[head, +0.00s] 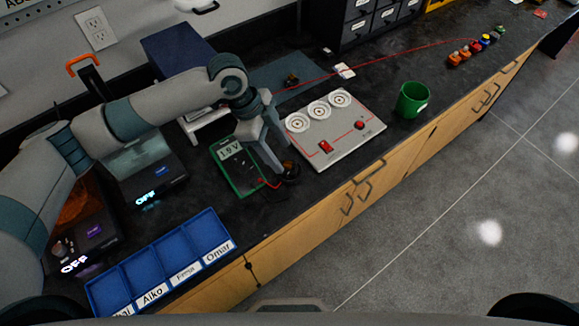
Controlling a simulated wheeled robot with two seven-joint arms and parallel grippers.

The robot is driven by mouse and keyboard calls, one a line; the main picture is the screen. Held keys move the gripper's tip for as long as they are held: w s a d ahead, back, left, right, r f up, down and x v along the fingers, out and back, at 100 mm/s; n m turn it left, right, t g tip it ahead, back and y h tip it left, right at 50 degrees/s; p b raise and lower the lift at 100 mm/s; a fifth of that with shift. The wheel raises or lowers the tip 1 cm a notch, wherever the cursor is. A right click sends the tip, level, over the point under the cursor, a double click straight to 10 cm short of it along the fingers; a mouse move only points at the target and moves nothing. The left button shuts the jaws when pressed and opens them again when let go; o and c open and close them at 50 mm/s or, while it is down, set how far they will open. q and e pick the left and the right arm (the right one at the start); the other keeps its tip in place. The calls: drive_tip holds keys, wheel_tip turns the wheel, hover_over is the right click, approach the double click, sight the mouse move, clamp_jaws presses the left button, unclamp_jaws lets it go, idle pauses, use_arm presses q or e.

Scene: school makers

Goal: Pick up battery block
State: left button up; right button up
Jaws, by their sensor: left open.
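A small dark block with an orange-brown top (290,169), which looks like the battery block, sits on the black counter near its front edge. My left gripper (282,161) is open, pointing down with its fingertips right at this block. The fingers partly cover the block, and I cannot tell whether they touch it. My right gripper is not in view.
A white board (345,142) with three round sockets and red switches lies right of the gripper. A green cup (411,99) stands farther right. A blue named tray (165,258) is at the front left. Another small dark-orange item (291,78) lies behind, near a red wire.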

sight(289, 165)
use_arm(q)
drive_tip(key=p+x, duration=0.1)
drive_tip(key=x, duration=0.2)
drive_tip(key=shift+s+d+f+p, duration=0.2)
drive_tip(key=shift+d+f+p, duration=0.1)
drive_tip(key=shift+p, duration=0.1)
drive_tip(key=shift+d+f, duration=0.15)
drive_tip(key=shift+f, duration=0.3)
drive_tip(key=c, duration=1.3)
drive_tip(key=shift+r, duration=0.1)
